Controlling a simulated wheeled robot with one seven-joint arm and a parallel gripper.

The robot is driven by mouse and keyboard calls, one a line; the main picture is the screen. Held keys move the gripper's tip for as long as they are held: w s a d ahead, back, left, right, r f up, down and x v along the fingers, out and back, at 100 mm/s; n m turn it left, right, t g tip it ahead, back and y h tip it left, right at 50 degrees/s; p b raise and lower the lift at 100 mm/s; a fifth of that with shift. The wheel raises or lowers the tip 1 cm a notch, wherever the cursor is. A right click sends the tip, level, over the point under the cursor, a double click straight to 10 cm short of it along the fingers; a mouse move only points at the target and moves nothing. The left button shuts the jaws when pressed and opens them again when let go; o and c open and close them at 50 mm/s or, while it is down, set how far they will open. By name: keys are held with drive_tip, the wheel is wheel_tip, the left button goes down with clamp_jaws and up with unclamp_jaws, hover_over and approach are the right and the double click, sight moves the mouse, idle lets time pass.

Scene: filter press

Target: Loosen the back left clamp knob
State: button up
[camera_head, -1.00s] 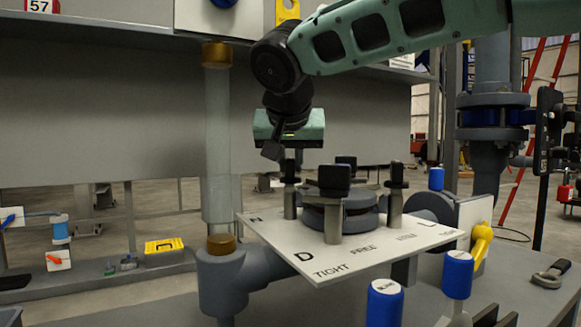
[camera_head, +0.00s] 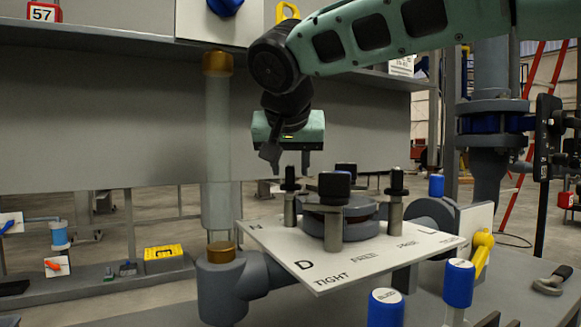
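A round grey clamp assembly (camera_head: 345,218) sits on a white plate (camera_head: 276,239) lettered with words such as TIGHT. Several posts with black knobs stand around it: a left one (camera_head: 290,181), a front one (camera_head: 335,187), a right one (camera_head: 397,182), and one at the back (camera_head: 346,168), mostly hidden. I cannot tell for sure which is the back left knob. My gripper (camera_head: 288,158) points down above the left knob. Its two fingers are apart with nothing seen between them, and its tips look clear of the knob.
A vertical pipe (camera_head: 217,150) with brass collars stands to the left of the plate. Blue-capped handles (camera_head: 386,308) (camera_head: 459,284) and a yellow lever (camera_head: 482,245) stand in front and to the right. A grey wall panel (camera_head: 110,112) lies behind.

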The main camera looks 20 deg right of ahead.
drive_tip(key=p+v, duration=0.1)
drive_tip(key=v, duration=0.9)
drive_tip(key=shift+s+r+p, duration=0.25)
drive_tip(key=shift+s+p, duration=0.1)
drive_tip(key=shift+a, duration=0.1)
